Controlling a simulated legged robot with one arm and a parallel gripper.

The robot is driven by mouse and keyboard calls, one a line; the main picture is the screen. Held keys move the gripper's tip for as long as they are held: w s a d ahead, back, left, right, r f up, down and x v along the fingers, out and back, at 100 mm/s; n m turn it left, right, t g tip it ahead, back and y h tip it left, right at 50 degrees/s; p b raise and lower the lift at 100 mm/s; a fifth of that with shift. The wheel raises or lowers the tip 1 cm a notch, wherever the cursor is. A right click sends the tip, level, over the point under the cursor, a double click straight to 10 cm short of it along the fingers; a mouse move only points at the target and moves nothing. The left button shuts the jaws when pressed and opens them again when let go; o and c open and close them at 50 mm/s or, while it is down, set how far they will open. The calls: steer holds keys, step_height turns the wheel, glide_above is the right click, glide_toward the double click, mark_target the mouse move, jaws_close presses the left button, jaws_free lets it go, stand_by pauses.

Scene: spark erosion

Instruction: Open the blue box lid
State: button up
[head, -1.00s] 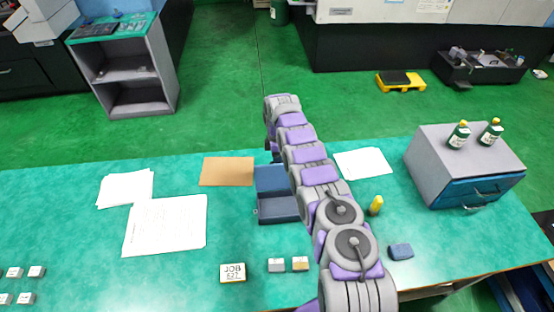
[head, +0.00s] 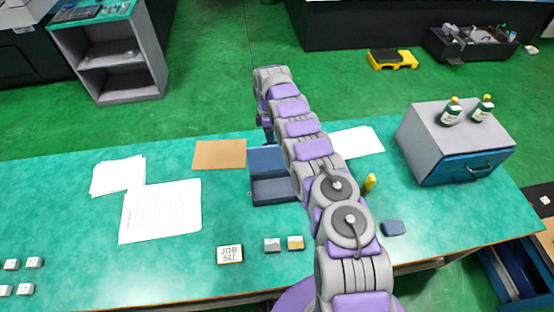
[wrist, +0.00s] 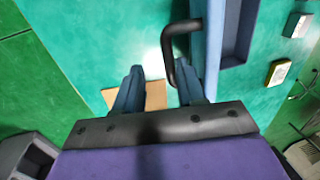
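The blue box (head: 273,190) sits on the green table, partly covered by my arm in the head view. Its lid (head: 264,158) is raised at the far side and the hollow inside shows. In the wrist view the box interior (wrist: 236,38) is at the right, and the lid (wrist: 206,45) shows as a narrow upright blue panel with a black handle (wrist: 168,48). My gripper (wrist: 158,76) is open, its two blue fingers apart with nothing clearly between them. The right finger is close to the handle's end; I cannot tell whether they touch. In the head view my fingers are hidden.
A brown sheet (head: 219,154) and white papers (head: 160,212) lie left of the box. A yellow item (head: 369,182) and a grey drawer cabinet (head: 440,140) with bottles stand right.

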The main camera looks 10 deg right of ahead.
steer(key=shift+s+r, duration=0.5)
steer(key=shift+s, duration=0.25)
steer(key=s+d+r+p, duration=0.1)
steer(key=s, duration=1.3)
steer(key=shift+s+d, duration=0.25)
steer(key=shift+s, duration=0.05)
steer(key=shift+r, duration=0.1)
stand_by(0.4)
